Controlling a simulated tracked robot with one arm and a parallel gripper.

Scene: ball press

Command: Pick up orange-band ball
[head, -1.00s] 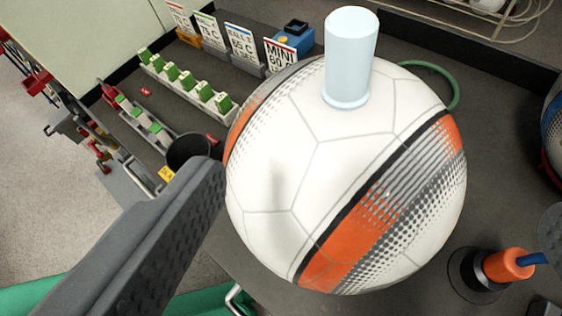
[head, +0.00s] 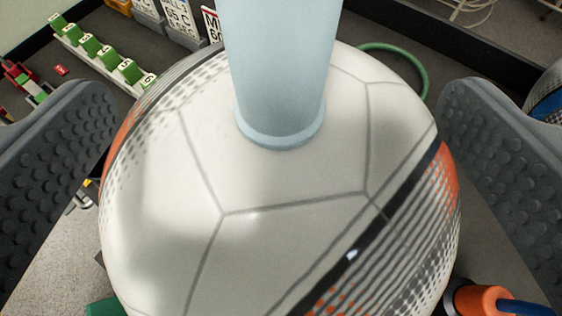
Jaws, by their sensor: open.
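The orange-band ball (head: 290,230) fills the middle of the head view. It is white with grey panel lines, a black stripe and orange bands with a dotted pattern. A pale blue cylinder (head: 280,70) rests against the top of the ball. My gripper (head: 275,170) is open, with one dark textured finger on each side of the ball. The ball's underside is hidden.
Green-topped blocks (head: 100,50) stand in a row at the upper left, near label cards (head: 180,18). A green hose (head: 410,70) curves behind the ball. An orange connector with a blue cable (head: 485,300) is at the lower right. Another ball (head: 548,95) shows at the right edge.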

